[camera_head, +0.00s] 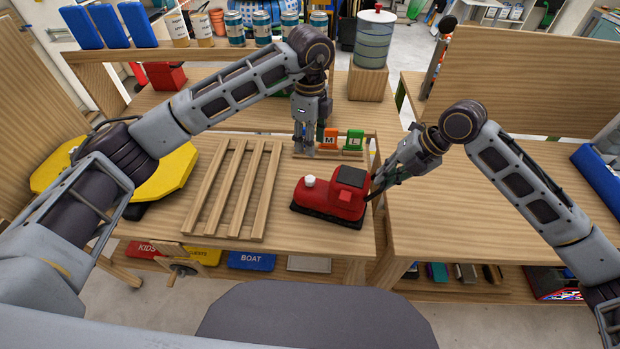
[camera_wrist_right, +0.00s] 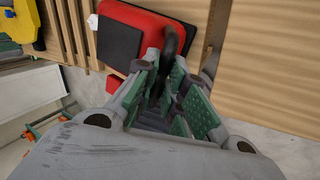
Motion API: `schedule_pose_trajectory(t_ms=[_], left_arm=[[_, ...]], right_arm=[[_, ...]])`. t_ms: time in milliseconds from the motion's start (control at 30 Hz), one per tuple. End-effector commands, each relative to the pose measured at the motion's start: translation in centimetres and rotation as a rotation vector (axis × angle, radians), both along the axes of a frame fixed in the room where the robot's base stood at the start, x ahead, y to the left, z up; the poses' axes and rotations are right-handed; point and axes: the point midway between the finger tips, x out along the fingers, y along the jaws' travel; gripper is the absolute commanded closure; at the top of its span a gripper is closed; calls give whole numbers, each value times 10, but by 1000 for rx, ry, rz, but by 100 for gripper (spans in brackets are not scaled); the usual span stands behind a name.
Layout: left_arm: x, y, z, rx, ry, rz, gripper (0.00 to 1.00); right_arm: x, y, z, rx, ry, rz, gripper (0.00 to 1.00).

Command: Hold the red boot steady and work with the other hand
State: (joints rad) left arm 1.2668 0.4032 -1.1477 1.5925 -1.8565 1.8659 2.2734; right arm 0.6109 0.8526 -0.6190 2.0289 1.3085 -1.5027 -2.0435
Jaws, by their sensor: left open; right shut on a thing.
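The red boot (camera_head: 335,200) has a black sole, a dark top and a white knob at its left end. It sits level near the front edge of the wooden table. My right gripper (camera_head: 376,188) is shut on its right end; in the right wrist view the fingers (camera_wrist_right: 168,82) close around a dark loop (camera_wrist_right: 170,45) beside the boot (camera_wrist_right: 175,24). My left gripper (camera_head: 304,148) is open and empty, pointing down behind the boot, near a small rack with an orange M block (camera_head: 329,138) and a green L block (camera_head: 354,140).
A slatted wooden rack (camera_head: 233,190) lies left of the boot, beside a yellow tray (camera_head: 170,172). Cans (camera_head: 262,28) and blue boxes stand on a shelf at the back left. A striped canister (camera_head: 374,38) stands on a wooden block. A gap separates the right table (camera_head: 470,215).

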Motion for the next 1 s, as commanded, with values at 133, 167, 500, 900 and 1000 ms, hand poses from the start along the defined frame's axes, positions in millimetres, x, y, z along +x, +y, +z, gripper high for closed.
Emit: schedule_pose_trajectory(t_ms=[133, 167, 500, 900, 1000], left_arm=[[0, 0, 9, 0, -1, 0, 57], [0, 0, 11, -1, -1, 0, 57], [0, 0, 31, 0, -1, 0, 57], [0, 0, 52, 0, 1, 0, 57], [0, 0, 53, 0, 1, 0, 57]], right_arm=[[0, 0, 0, 0, 0, 0, 100], [0, 0, 0, 0, 0, 0, 100], [0, 0, 0, 0, 0, 0, 100], [0, 0, 0, 0, 0, 0, 100], [0, 0, 0, 0, 0, 0, 100]])
